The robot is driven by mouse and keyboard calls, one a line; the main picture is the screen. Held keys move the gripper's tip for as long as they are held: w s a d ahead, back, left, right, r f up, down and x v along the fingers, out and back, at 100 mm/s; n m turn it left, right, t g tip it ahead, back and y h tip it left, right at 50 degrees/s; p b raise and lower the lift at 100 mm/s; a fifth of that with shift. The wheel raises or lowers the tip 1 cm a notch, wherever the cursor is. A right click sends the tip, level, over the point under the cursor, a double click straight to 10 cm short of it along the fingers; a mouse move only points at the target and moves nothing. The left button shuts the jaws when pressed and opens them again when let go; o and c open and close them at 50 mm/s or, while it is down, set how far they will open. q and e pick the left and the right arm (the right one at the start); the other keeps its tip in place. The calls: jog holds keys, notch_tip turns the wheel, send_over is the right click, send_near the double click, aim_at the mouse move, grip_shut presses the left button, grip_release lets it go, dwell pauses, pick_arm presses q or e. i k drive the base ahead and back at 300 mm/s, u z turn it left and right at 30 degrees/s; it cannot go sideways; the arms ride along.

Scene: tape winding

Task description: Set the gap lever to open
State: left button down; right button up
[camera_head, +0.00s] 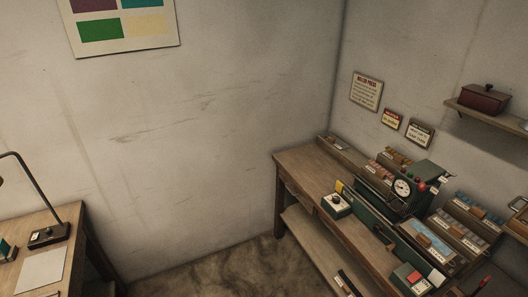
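A dark green machine (425,172) with a round white dial (403,187) stands on the wooden bench on the right. A red knob (422,187) sticks out beside the dial. Small white tags are near it, too small to read. I cannot tell which part is the gap lever or how it is set. A red-tipped handle (484,282) shows at the bottom right edge. Neither of my grippers is in view.
The wooden bench (300,160) also holds racks of small blocks (462,232), a small box with a black knob (337,204) and a red-and-green box (411,279). A shelf (480,112) holds a dark red box (483,98). A lamp (50,233) stands on the left desk. Open floor (205,272) lies between.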

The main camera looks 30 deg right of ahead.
aim_at(421, 186)
jog(key=z, duration=2.55)
jog(key=k, duration=1.25)
jog(key=i, duration=0.35)
jog(key=u, duration=0.85)
jog(key=i, duration=1.3)
jog(key=z, duration=0.4)
